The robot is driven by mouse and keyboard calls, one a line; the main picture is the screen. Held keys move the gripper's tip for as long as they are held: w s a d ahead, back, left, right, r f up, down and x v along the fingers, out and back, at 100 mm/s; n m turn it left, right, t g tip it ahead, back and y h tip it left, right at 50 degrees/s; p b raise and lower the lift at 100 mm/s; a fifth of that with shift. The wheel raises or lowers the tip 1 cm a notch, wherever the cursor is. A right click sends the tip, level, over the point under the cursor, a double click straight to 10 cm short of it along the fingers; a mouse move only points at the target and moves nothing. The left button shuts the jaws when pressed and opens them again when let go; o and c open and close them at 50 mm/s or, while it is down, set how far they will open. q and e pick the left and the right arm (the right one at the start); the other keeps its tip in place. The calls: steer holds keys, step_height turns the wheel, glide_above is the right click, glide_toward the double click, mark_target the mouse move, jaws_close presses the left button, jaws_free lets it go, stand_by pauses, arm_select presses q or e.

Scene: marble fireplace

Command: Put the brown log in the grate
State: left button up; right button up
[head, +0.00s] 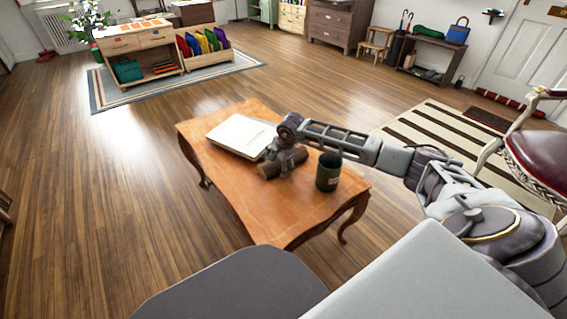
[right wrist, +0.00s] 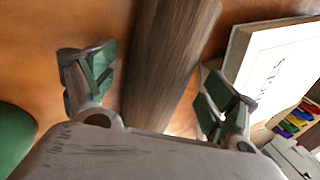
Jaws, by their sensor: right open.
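The brown log (head: 268,170) lies on the orange-brown wooden table (head: 225,190) in the head view. My right gripper (head: 285,163) is over it, hiding part of it. In the right wrist view the log (right wrist: 172,55) runs between the two open fingers of the gripper (right wrist: 158,88), with a gap to the left finger. The right finger is close to the log; I cannot tell whether it touches. My left gripper is not in view. No grate shows in either view.
A chair (head: 535,150) is at the right. The wooden floor at left is clear.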

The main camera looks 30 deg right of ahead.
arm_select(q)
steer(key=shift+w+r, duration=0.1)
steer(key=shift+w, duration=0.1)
arm_select(e)
steer(key=shift+c, duration=0.2)
steer(key=c, duration=1.5)
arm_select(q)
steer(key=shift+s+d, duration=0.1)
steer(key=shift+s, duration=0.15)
arm_select(e)
steer(key=shift+r, duration=0.15)
